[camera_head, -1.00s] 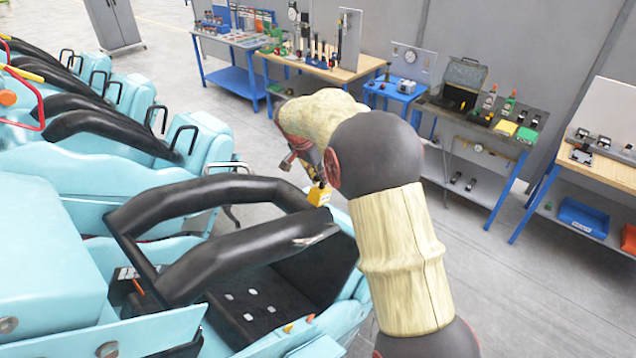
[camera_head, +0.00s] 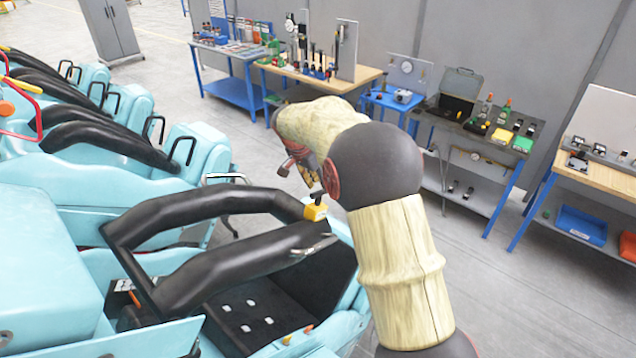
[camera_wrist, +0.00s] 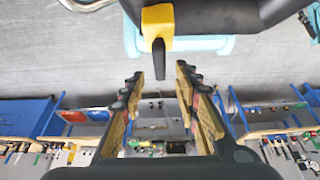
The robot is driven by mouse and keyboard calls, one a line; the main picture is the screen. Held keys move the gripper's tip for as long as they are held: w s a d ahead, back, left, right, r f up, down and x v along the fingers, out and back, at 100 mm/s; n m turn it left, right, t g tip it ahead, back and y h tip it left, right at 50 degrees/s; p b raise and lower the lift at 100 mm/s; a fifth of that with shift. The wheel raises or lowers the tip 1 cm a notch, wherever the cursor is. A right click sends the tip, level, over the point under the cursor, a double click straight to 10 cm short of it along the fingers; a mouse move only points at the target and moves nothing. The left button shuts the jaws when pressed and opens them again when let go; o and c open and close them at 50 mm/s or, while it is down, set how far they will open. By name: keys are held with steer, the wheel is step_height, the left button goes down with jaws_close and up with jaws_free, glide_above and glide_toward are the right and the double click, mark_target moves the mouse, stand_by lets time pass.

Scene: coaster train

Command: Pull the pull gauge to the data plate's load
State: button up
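The pull gauge (camera_head: 316,212), a small yellow block with a dark stem, sits at the right end of a black padded lap bar (camera_head: 180,205). In the wrist view the yellow gauge body (camera_wrist: 158,22) is at the top centre, and its dark stem points down toward my gripper. My gripper (camera_wrist: 158,76) is open, with one finger on each side of the stem's line. The stem tip is near the fingertips, and no finger is seen touching it. In the head view my gripper (camera_head: 308,178) is just above the gauge, partly hidden by my arm. No readable scale or data plate shows.
A silver lever (camera_head: 313,246) is on the nearer bar above the black seat (camera_head: 250,318). Light blue cars (camera_head: 40,230) fill the left. Several tool benches (camera_head: 340,82) stand along the back wall. Grey floor (camera_head: 440,270) is clear at the right.

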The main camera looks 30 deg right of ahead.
steer(key=v, duration=1.2)
steer(key=s+a+f+n+b, duration=0.2)
steer(key=s+a+f+b, duration=0.1)
steer(key=s+b, duration=0.2)
steer(key=s+a+f+n+t+y+b, duration=0.1)
steer(key=s+a+f+n+b, duration=0.2)
steer(key=s, duration=0.5)
steer(key=s+a+f+n+t+y+b, duration=0.1)
steer(key=s+a+f+n+b, duration=0.1)
steer(key=s+b, duration=0.5)
steer(key=shift+s+a+f+n+b, duration=0.1)
steer(key=shift+a+f+n+b, duration=0.1)
steer(key=shift+a+f, duration=0.3)
steer(key=shift+s+a+f+n+b, duration=0.2)
steer(key=shift+a+f, duration=0.15)
steer(key=shift+f, duration=0.3)
steer(key=s+a+f+n+t+y+b, duration=0.1)
steer(key=s+a+f+n+b, duration=0.2)
steer(key=s+f+b, duration=0.2)
steer(key=s+a+f+n+t+y+b, duration=0.1)
steer(key=s+f+b, duration=0.4)
steer(key=s+f, duration=0.6)
steer(key=shift+a+f+n, duration=0.25)
steer(key=shift+a+n, duration=0.6)
steer(key=shift+n, duration=0.25)
